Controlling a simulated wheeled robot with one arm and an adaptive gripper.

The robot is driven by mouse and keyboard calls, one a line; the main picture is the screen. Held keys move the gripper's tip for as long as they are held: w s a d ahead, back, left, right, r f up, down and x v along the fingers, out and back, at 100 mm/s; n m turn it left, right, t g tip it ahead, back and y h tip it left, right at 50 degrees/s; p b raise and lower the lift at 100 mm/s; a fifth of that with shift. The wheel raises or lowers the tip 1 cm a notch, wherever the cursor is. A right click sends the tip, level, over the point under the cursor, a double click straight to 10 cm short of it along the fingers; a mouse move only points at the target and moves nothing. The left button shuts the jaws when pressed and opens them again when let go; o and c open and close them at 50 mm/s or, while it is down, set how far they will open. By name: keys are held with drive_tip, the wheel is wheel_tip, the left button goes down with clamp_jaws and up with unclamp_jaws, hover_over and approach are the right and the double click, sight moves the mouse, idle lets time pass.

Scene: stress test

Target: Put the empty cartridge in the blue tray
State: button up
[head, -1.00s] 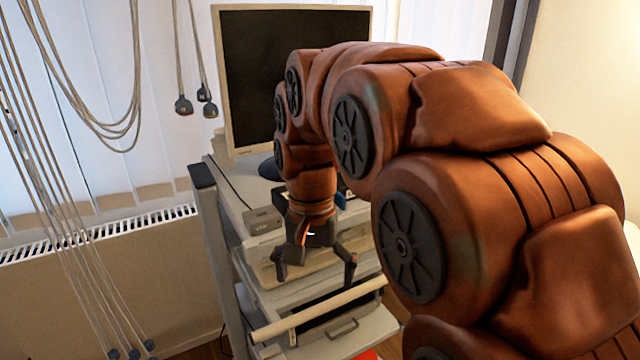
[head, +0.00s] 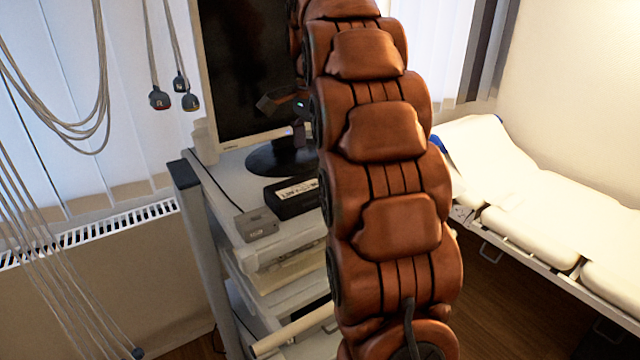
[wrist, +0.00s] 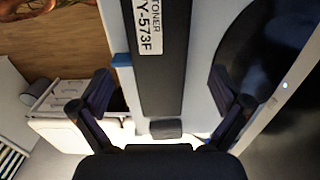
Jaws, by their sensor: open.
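A long black cartridge (head: 292,196) with a white toner label lies on the top shelf of the grey cart, in front of the monitor's foot. In the wrist view the cartridge (wrist: 160,75) runs down the middle of the picture, its label reading "TONER" and "573F". I cannot tell whether it is empty. My gripper (head: 284,106) is raised in front of the monitor screen, open and empty. In the wrist view its two fingers (wrist: 165,100) stand wide apart on either side of the cartridge. A small blue piece (wrist: 121,60) shows beside the cartridge; I cannot tell whether it is the tray.
The monitor (head: 240,70) stands close behind my gripper. A small grey box (head: 257,224) sits left of the cartridge on the cart. Cables (head: 60,110) hang at the left. A padded couch (head: 530,200) stands at the right, with wooden floor between.

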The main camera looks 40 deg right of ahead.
sight(316, 179)
drive_tip(key=shift+s+d+f+b, duration=0.1)
drive_tip(key=shift+d+f+b, duration=0.05)
drive_tip(key=shift+f+b, duration=1.3)
drive_tip(key=shift+s+d+f+b, duration=0.1)
drive_tip(key=shift+f+b, duration=1.25)
drive_tip(key=shift+f, duration=0.95)
drive_tip(key=c, duration=1.6)
drive_tip(key=shift+o, duration=0.2)
drive_tip(key=shift+w+r, duration=0.1)
